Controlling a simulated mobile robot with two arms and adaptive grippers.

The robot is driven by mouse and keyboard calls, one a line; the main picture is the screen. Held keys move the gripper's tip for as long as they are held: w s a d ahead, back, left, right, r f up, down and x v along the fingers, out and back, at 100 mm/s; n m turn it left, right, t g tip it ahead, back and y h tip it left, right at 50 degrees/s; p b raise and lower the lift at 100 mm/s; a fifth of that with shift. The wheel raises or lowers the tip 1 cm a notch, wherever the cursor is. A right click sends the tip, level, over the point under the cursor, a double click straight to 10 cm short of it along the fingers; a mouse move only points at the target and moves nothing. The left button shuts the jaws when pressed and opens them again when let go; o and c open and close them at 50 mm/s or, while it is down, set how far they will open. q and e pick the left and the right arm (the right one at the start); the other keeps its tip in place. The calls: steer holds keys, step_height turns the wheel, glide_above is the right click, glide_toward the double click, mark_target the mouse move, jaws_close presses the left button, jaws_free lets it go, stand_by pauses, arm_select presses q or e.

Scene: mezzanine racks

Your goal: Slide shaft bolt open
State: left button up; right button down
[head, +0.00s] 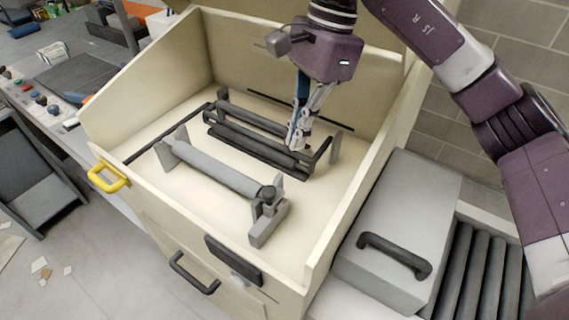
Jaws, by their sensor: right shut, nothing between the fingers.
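Inside an open cream box, a light grey shaft (222,168) lies slantwise between end brackets, with a dark knob (268,195) at its near right end. Behind it lies a dark shaft assembly (250,142) of parallel bars with upright end plates. I cannot tell for certain which part is the shaft bolt. My right gripper (297,146) points down into the box, shut and empty. Its fingertips are at the right part of the dark assembly and hide a bit of it; whether they touch it is unclear. My left gripper is not in view.
The cream box (160,232) has high walls around the shafts, a yellow handle (109,177) and a dark front handle (194,274). A grey lidded case (400,225) and a roller conveyor (490,265) stand at right. A control panel (45,100) is at left.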

mark_target(273, 193)
arm_select(q)
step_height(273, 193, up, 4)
steer(key=p, duration=0.3)
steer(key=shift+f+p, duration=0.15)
steer(key=shift+p, duration=0.15)
arm_select(e)
steer(key=x, duration=1)
steer(key=shift+s+f, duration=0.1)
steer(key=shift+s, duration=0.05)
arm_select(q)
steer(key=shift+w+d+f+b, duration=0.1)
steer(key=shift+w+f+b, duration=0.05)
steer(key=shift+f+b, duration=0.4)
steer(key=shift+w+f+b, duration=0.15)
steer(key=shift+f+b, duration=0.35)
arm_select(e)
steer(key=s+a, duration=0.2)
steer(key=s, duration=0.1)
steer(key=shift+s+a, duration=0.35)
